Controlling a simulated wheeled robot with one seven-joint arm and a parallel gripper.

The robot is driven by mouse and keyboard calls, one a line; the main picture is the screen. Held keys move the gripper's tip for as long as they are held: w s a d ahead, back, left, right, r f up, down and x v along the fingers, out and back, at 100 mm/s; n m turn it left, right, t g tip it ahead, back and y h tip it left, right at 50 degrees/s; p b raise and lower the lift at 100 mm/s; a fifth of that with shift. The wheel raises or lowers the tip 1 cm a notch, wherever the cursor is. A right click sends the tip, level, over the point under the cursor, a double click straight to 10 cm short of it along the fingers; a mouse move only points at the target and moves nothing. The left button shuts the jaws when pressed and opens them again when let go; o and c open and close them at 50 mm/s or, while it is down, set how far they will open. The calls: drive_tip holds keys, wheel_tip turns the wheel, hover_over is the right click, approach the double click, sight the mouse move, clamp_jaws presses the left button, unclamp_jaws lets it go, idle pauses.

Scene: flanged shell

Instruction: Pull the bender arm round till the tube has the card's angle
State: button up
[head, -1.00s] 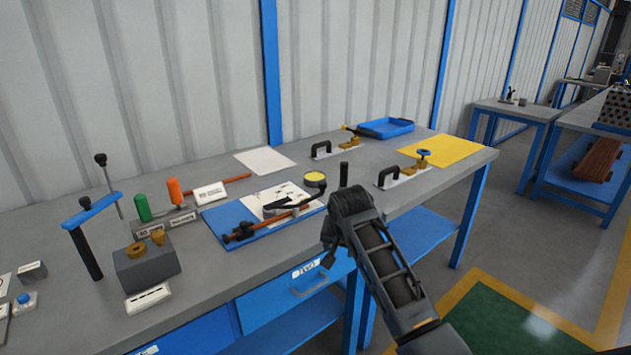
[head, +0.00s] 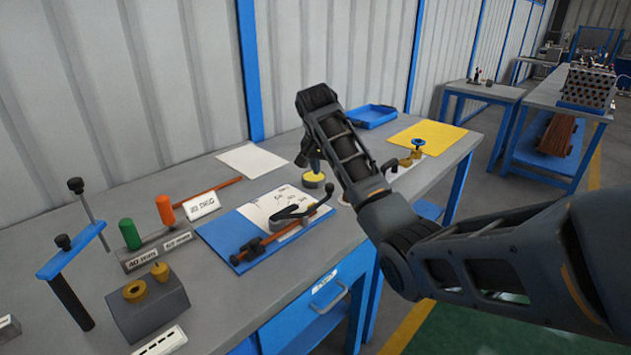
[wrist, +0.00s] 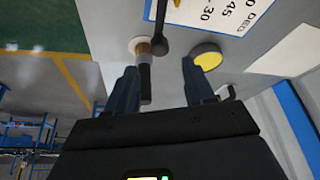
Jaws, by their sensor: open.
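The bender's dark arm (head: 291,213) lies across the blue board (head: 221,235), beside a copper-coloured tube (head: 284,232). A small white card (head: 202,205) stands behind the board; its lettering ends in "DEG", but the number is hard to read. My gripper (wrist: 160,85) is open, low over the bench past the board's right end. In the wrist view, a brown-and-black upright piece (wrist: 145,72) stands between the fingers, nearer the left one, with no clear contact. The dark bar's rounded end (wrist: 160,45) is just beyond it. My arm hides part of this in the head view.
A yellow-topped disc (head: 313,181) sits close to my gripper, and beyond the right finger in the wrist view (wrist: 207,60). A T-handled post (head: 75,270) and green and orange handles (head: 130,233) are left.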

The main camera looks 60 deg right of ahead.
sight(330, 185)
drive_tip(key=x, duration=0.7)
drive_tip(key=shift+f+p, duration=0.35)
clamp_jaws()
drive_tip(key=shift+d, duration=0.1)
